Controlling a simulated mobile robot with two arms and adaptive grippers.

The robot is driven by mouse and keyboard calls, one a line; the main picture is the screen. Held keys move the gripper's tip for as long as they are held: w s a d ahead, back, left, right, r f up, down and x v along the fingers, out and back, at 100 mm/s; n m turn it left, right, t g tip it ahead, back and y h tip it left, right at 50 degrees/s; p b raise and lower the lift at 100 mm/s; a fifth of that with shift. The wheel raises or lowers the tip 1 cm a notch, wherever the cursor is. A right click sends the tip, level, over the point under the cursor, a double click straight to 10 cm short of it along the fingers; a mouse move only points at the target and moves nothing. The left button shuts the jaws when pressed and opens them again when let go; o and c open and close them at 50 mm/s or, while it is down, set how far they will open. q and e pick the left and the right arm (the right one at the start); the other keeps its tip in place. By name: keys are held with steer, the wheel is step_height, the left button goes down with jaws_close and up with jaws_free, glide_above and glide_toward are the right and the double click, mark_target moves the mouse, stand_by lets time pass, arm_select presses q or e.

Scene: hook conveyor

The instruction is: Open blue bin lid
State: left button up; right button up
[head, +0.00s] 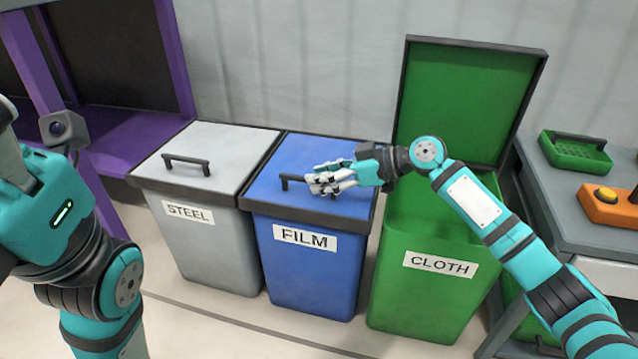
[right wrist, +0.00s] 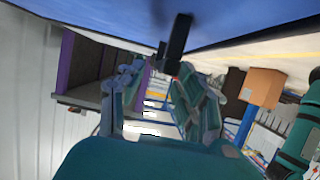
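The blue bin (head: 312,265) labelled FILM stands in the middle, its blue lid (head: 302,153) shut flat. A dark bar handle (head: 287,179) is on the lid near its front; its right part is hidden behind my gripper. My right gripper (head: 325,182) is just above the front of the lid, at the handle. In the right wrist view the lid (right wrist: 100,18) fills the top, and the dark handle (right wrist: 178,40) shows near the fingertips, which are apart. I cannot tell whether they touch it. My left gripper (head: 12,155) is partly cut off at the left edge; its fingers are unclear.
The grey STEEL bin (head: 205,240) stands to the left with its lid shut. The green CLOTH bin (head: 425,285) stands to the right, its lid (head: 465,100) upright and open. A grey table (head: 575,205) is at the far right, and a purple frame (head: 135,150) at the left.

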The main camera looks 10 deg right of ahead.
steer(key=shift+w+a+f, duration=0.15)
steer(key=shift+w+a, duration=0.05)
steer(key=shift+a, duration=0.2)
steer(key=shift+c, duration=0.2)
jaws_close()
